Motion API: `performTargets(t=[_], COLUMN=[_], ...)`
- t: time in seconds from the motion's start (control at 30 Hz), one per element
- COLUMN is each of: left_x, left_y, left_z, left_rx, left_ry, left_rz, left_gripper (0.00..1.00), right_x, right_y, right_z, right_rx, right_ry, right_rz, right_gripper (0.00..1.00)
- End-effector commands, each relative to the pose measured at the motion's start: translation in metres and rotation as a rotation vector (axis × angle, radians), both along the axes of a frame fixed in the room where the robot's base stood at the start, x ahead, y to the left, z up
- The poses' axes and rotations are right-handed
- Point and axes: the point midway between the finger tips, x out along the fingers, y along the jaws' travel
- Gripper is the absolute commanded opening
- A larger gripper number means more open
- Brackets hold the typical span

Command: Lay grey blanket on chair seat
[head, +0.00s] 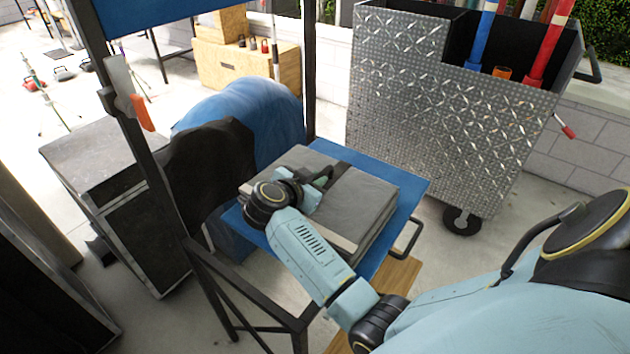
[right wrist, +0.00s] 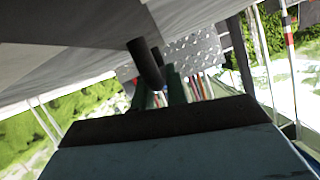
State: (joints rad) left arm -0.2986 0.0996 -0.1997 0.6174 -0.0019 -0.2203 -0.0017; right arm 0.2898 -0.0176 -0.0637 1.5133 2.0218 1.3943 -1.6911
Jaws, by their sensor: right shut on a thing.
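The folded grey blanket (head: 355,195) is a flat, thick stack over the blue chair seat (head: 412,188). Blue seat surface shows along its right and back sides. I cannot tell whether the blanket rests on the seat or is held just above it. My right gripper (head: 322,180) reaches in over the blanket and is shut on it. In the right wrist view, the grey blanket (right wrist: 60,45) fills the upper left, close above the gripper fingers (right wrist: 158,85). My left gripper is not in view.
The chair has a dark metal frame (head: 240,285) with an upright post on the left. A black cloth (head: 210,160) and a blue bundle (head: 250,110) lie behind the seat. A diamond-plate cart (head: 440,105) stands at the back right. A black case (head: 125,210) stands left.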

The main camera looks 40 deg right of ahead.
Motion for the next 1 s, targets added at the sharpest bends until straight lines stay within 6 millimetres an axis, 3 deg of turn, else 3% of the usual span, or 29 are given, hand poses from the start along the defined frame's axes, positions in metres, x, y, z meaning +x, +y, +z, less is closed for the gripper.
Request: performTargets(t=[0.33, 0.37, 0.5, 0.87, 1.0], left_x=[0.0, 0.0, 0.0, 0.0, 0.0], left_y=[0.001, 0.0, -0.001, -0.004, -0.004], left_z=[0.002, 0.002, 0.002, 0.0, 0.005], left_rx=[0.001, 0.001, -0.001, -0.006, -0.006], left_ry=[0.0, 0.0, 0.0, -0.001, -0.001], left_rz=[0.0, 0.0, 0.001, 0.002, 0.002], left_gripper=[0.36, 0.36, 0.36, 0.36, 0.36], right_x=[0.001, 0.0, 0.0, 0.0, -0.006], right_y=[0.0, 0.0, 0.0, 0.0, 0.02], right_z=[0.001, -0.001, -0.001, 0.003, 0.01], right_rx=[-0.005, -0.002, -0.002, -0.001, 0.003], right_ry=[-0.006, -0.001, -0.001, -0.003, -0.001], right_rz=[0.001, 0.001, 0.001, 0.001, 0.004], right_gripper=[0.0, 0.18, 0.36, 0.36, 0.36])
